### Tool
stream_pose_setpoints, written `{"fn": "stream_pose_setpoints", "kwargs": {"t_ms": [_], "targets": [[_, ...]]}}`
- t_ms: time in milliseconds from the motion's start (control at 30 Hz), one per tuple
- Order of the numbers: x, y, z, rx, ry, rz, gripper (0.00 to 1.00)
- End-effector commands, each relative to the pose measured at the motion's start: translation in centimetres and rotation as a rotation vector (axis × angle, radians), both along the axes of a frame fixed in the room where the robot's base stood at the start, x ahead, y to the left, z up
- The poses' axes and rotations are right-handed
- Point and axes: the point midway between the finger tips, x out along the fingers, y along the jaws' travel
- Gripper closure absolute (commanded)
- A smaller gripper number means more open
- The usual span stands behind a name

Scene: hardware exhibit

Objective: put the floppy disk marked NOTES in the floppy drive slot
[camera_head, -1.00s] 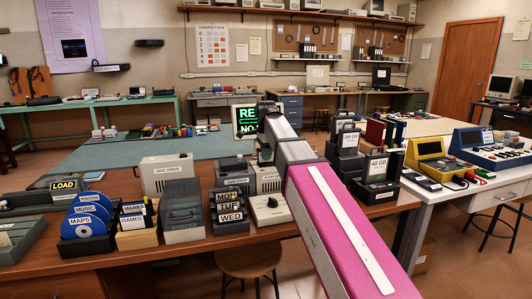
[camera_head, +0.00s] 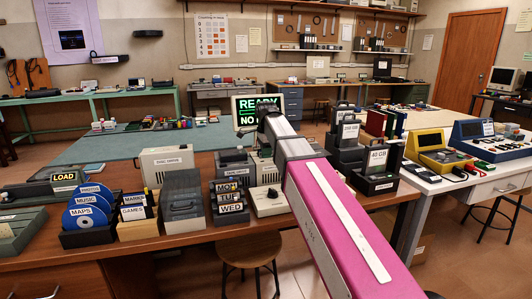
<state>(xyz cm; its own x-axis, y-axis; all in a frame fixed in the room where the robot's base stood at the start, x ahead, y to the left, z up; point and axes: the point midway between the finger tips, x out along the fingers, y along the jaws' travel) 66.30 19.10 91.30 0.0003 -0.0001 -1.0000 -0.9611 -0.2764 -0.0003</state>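I cannot read a NOTES label on any disk. A wooden box (camera_head: 138,231) on the brown bench holds dark disks with labels that seem to read MARKS (camera_head: 133,199) and GAMES (camera_head: 133,213). A beige unit labelled DISC DRIVE (camera_head: 167,165) stands behind it; I cannot make out a slot. A monitor (camera_head: 257,112) showing READY and a partly covered NO line stands further back. My pink and grey arm reaches from the lower right toward the monitor. My gripper's fingers are hidden beyond the arm, so I cannot see whether they hold anything.
Blue round discs (camera_head: 82,214) stand left of the wooden box. A grey case (camera_head: 181,203) and a rack labelled MON, TUE, WED (camera_head: 230,203) stand right of it. A 40 GB block (camera_head: 377,166) is right of my arm. A stool (camera_head: 248,249) stands in front of the bench.

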Motion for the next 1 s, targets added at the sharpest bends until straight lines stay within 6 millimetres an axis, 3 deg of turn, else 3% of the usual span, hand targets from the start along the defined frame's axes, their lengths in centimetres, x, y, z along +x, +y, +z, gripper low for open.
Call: {"fn": "stream_pose_setpoints", "kwargs": {"t_ms": [300,367,400,433,767,1000], "targets": [[0.0,0.0,0.0,0.000,0.000,0.000,1.00],[0.0,0.0,0.0,0.000,0.000,0.000,0.84],[0.0,0.0,0.0,0.000,0.000,0.000,0.71],[0.0,0.0,0.0,0.000,0.000,0.000,0.67],[0.0,0.0,0.2,0.000,0.000,0.000,0.67],[0.1,0.0,1.8,0.000,-0.001,0.000,0.67]]}}
